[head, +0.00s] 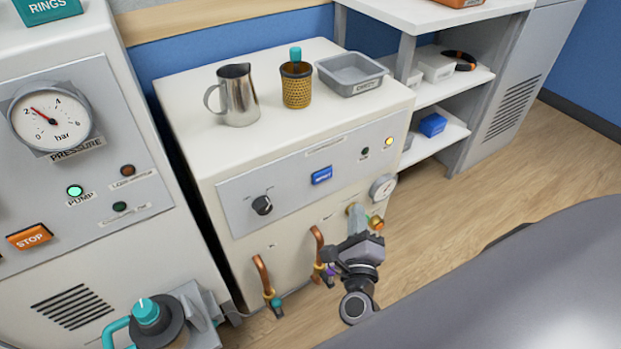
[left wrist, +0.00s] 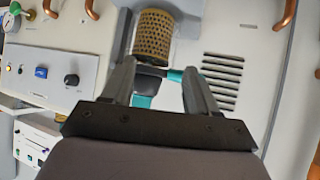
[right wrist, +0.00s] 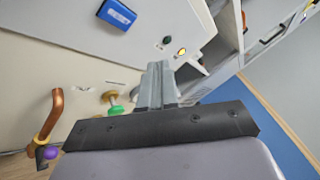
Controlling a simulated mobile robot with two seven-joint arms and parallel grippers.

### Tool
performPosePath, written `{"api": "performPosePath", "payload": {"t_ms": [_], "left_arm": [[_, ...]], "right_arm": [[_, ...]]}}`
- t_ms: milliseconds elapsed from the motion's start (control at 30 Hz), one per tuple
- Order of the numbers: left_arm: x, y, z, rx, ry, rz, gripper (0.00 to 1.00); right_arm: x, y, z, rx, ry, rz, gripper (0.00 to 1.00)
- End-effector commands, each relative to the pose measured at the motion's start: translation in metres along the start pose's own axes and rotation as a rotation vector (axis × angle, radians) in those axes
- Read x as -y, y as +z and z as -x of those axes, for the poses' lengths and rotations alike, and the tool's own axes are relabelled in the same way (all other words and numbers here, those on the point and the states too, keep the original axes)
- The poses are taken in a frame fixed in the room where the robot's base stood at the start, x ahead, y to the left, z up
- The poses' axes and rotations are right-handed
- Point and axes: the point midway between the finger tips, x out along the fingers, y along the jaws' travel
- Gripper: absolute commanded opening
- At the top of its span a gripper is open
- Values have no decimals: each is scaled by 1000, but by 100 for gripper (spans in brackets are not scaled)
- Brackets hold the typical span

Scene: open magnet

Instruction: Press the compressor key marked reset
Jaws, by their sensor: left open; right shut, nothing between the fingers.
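The blue key (head: 322,175) sits on the grey panel of the white compressor cabinet (head: 260,250). Its white lettering is too small to read surely. It also shows in the right wrist view (right wrist: 117,14) and the left wrist view (left wrist: 41,72). My right gripper (head: 357,212) is shut and empty, in front of the cabinet's lower right, below and right of the key in the head view. Its closed fingers (right wrist: 158,70) are apart from the key. My left gripper (left wrist: 158,78) is open, with a teal part and a brass mesh cylinder (left wrist: 155,35) beyond its fingers; it is outside the head view.
The panel also has a black knob (head: 262,205) and a lit amber lamp (head: 389,142). Copper pipes (head: 264,277) and a small gauge (head: 383,187) stick out below. A jug (head: 236,95), mesh cup (head: 296,86) and grey tray (head: 351,75) stand on top.

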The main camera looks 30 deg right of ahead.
Motion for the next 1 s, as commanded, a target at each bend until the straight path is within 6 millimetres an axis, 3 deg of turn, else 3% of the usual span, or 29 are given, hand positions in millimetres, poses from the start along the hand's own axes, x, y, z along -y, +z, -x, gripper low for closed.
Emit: {"api": "performPosePath", "payload": {"t_ms": [167,633,1000], "left_arm": [[-1,2,-4,-6,4,-1,59],[1,3,-4,-6,1,-4,59],[-4,3,-8,-23,11,-13,59]], "right_arm": [[-4,-9,-2,-41,-19,-63,0],[-6,-8,-5,-44,-22,-68,0],[-25,10,-44,-44,-22,-68,0]]}}
